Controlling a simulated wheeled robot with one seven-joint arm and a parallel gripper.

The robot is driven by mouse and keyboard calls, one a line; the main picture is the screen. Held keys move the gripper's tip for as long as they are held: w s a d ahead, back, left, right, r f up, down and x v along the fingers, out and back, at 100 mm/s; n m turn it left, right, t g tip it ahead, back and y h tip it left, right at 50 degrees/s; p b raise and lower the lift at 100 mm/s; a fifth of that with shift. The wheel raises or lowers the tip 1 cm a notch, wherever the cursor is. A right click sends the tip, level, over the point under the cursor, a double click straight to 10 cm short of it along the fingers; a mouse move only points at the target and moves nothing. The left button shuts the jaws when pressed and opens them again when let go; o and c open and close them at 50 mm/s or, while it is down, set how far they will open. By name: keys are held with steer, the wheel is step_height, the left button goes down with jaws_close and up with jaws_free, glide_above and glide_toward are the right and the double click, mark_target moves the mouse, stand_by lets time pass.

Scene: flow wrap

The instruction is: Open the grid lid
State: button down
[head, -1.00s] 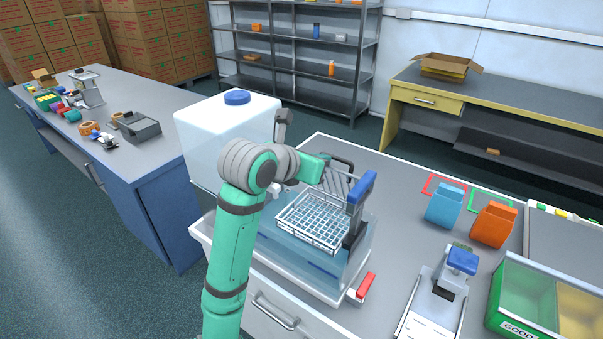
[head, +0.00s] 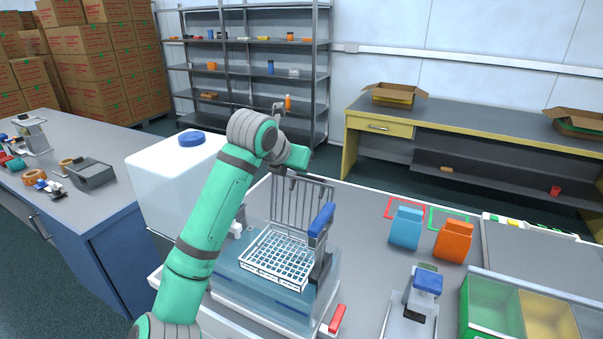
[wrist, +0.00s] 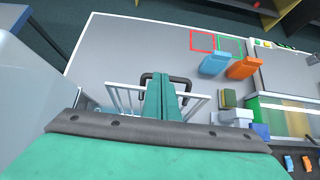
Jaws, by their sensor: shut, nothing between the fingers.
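The grid lid (head: 306,206) is a panel of grey bars. It stands close to upright at the back edge of the clear water tank (head: 255,292). In the wrist view its pale bars (wrist: 125,98) show on both sides of my fingers. The lid's black handle (wrist: 187,84) spans behind my fingertips. My gripper (wrist: 163,82) is shut and empty, with its fingers at the middle of the handle. Whether they touch it is unclear. In the head view my arm hides the fingertips. A white mesh basket (head: 268,262) sits in the tank, open to view from above.
A blue-handled upright lever (head: 322,220) stands at the tank's right side, and a red handle (head: 337,319) at its front right. A white container (head: 165,185) stands left. Blue (head: 406,228) and orange (head: 453,240) holders stand right. The counter behind the lid is clear.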

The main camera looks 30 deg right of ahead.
steer(key=shift+w+d, duration=0.4)
steer(key=shift+d, duration=0.15)
step_height(320, 180, up, 13)
steer(key=s+a, duration=0.1)
steer(key=a, duration=0.1)
steer(key=shift+s+a+f, duration=0.15)
steer(key=shift+s, duration=0.25)
steer(key=shift+a, duration=0.1)
